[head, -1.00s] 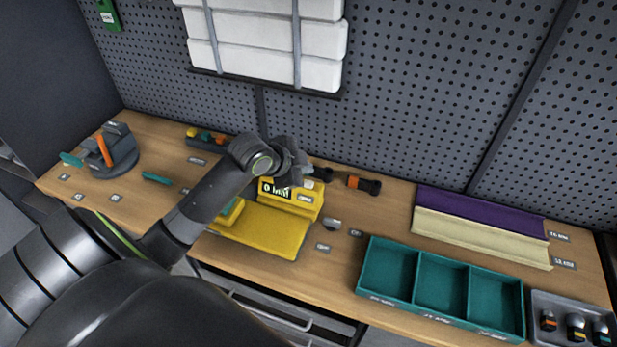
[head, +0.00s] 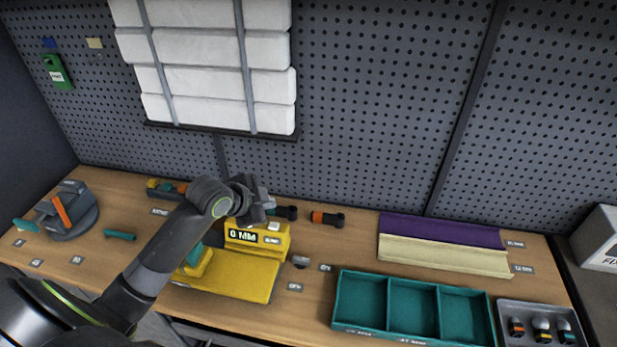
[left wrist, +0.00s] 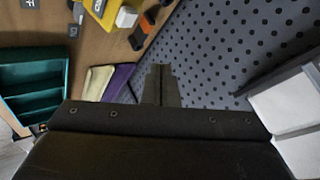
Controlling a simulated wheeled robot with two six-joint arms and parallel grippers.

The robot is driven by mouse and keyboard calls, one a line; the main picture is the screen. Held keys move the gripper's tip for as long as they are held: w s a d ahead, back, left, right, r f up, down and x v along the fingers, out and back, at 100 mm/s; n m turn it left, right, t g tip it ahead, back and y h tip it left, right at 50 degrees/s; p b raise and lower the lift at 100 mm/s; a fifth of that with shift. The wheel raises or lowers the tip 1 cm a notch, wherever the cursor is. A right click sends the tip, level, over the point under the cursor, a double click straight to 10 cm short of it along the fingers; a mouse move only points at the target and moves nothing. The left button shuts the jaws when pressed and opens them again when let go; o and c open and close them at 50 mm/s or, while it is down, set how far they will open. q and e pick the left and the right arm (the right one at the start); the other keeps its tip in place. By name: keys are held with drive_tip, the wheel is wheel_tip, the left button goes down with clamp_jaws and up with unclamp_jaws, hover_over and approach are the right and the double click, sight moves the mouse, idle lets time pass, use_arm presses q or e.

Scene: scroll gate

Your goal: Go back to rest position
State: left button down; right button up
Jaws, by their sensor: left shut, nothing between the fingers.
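My left gripper (head: 258,200) is in the head view, with its arm coming in from the left. It is above and behind the yellow device (head: 258,240) with the "0 MM" display, near the pegboard. In the left wrist view its fingers (left wrist: 161,86) are together with nothing between them. The yellow device also shows at the top of that view (left wrist: 103,10). The arm hides part of the device's left side. My right gripper is not in view.
A teal three-compartment tray (head: 411,342) and a grey tray with several small items (head: 508,308) stand at the front right. Purple (head: 440,229) and cream (head: 440,254) strips lie behind. A grey rotary fixture (head: 75,212) stands at left. A pegboard (head: 380,110) rises behind the bench.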

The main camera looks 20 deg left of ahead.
use_arm(q)
drive_tip(key=s+f+n, duration=0.1)
drive_tip(key=s+f, duration=0.1)
drive_tip(key=s, duration=0.2)
drive_tip(key=s+d+f+n+g+y, duration=0.1)
drive_tip(key=s+f+n, duration=0.1)
drive_tip(key=s+f, duration=0.1)
drive_tip(key=s+d+f+n+g, duration=0.1)
drive_tip(key=s+f, duration=0.1)
drive_tip(key=s, duration=0.3)
drive_tip(key=shift+s+d+f+n, duration=0.1)
drive_tip(key=shift+d+f+n, duration=0.05)
drive_tip(key=shift+f+n, duration=0.2)
drive_tip(key=s+f+n+g+y, duration=0.25)
drive_tip(key=s+n, duration=0.45)
drive_tip(key=s, duration=1)
wheel_tip(320, 180, down, 31)
drive_tip(key=g+b, duration=0.2)
drive_tip(key=b, duration=0.5)
drive_tip(key=s+f+b, duration=0.3)
drive_tip(key=s+f, duration=0.4)
drive_tip(key=f, duration=0.4)
drive_tip(key=s+f+g+b, duration=0.1)
drive_tip(key=s+f+b, duration=0.2)
drive_tip(key=s+f, duration=0.4)
wheel_tip(320, 180, down, 4)
drive_tip(key=shift+s+d+h, duration=0.2)
drive_tip(key=shift+s+h, duration=0.15)
drive_tip(key=shift+s, duration=0.05)
